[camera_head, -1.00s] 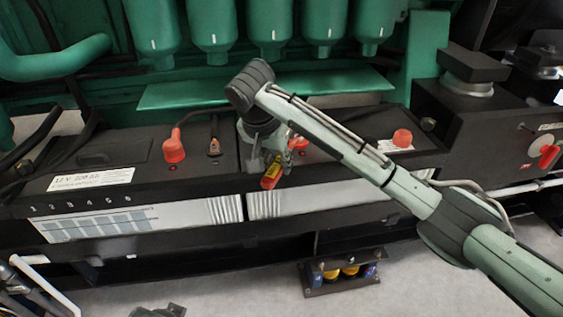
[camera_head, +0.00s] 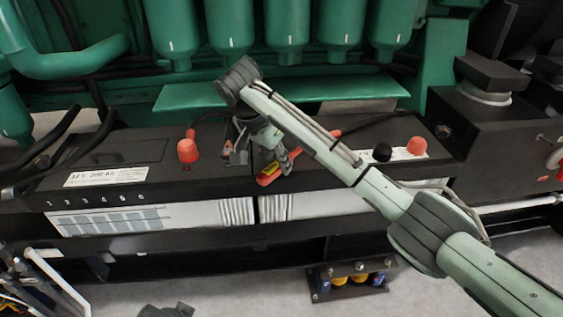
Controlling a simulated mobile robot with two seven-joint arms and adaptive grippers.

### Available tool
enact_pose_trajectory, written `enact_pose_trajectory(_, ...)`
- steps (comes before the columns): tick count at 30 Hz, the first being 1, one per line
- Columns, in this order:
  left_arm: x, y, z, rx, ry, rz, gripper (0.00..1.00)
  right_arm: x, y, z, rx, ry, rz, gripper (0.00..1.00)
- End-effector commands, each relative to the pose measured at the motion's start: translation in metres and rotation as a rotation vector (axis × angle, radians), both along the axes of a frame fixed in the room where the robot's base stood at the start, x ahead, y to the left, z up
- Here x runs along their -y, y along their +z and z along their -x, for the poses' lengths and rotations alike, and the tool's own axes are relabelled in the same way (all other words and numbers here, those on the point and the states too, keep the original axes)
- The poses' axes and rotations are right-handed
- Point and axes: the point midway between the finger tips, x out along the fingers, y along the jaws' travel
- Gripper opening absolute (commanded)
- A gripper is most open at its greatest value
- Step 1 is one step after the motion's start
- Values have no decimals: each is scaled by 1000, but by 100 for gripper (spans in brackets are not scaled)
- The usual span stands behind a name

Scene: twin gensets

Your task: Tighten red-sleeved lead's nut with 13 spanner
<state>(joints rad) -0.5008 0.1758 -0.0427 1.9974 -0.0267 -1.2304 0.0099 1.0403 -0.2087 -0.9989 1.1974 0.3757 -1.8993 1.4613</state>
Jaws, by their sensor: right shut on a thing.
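My right gripper (camera_head: 279,162) is at the front of the battery tops, seen from above and partly hidden by its own wrist. It is shut on a tool with a red and yellow handle (camera_head: 268,176), which I take for the 13 spanner; its jaw end is not clear. A red sleeve (camera_head: 322,140) on a black cable shows just right of the gripper, partly behind my arm. Another lead with a red boot (camera_head: 188,151) is on the left battery. A small lug (camera_head: 236,157) lies just left of the gripper; no nut can be made out.
Black (camera_head: 382,153) and red (camera_head: 417,146) caps stand on the right battery. A green engine ledge (camera_head: 180,98) runs behind the batteries. A small rack of coloured items (camera_head: 350,278) is below in front. Pale floor is open around it.

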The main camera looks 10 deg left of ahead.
Motion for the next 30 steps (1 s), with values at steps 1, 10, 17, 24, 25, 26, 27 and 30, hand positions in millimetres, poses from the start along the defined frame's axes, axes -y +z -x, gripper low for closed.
enact_pose_trajectory(1, 0, 0, 0, 0, 0, 0, 0, -6, 2, -2, 3, -24, -3, 0)
enact_pose_trajectory(10, 0, 0, 0, 0, 0, 0, 0, -11, 1, -6, 5, -80, -3, 0)
enact_pose_trajectory(17, 0, 0, 0, 0, 0, 0, 0, -16, 2, -9, 5, -113, -3, 0)
enact_pose_trajectory(24, 0, 0, 0, 0, 0, 0, 0, -28, 2, -19, 6, -229, -2, 0)
enact_pose_trajectory(25, 0, 0, 0, 0, 0, 0, 0, -28, 2, -20, 6, -233, -2, 0)
enact_pose_trajectory(26, 0, 0, 0, 0, 0, 0, 0, -28, 2, -20, 6, -236, -2, 0)
enact_pose_trajectory(27, 0, 0, 0, 0, 0, 0, 0, -28, 2, -20, 6, -238, -2, 0)
enact_pose_trajectory(30, 0, 0, 0, 0, 0, 0, 0, -28, 2, -20, 7, -238, -2, 0)
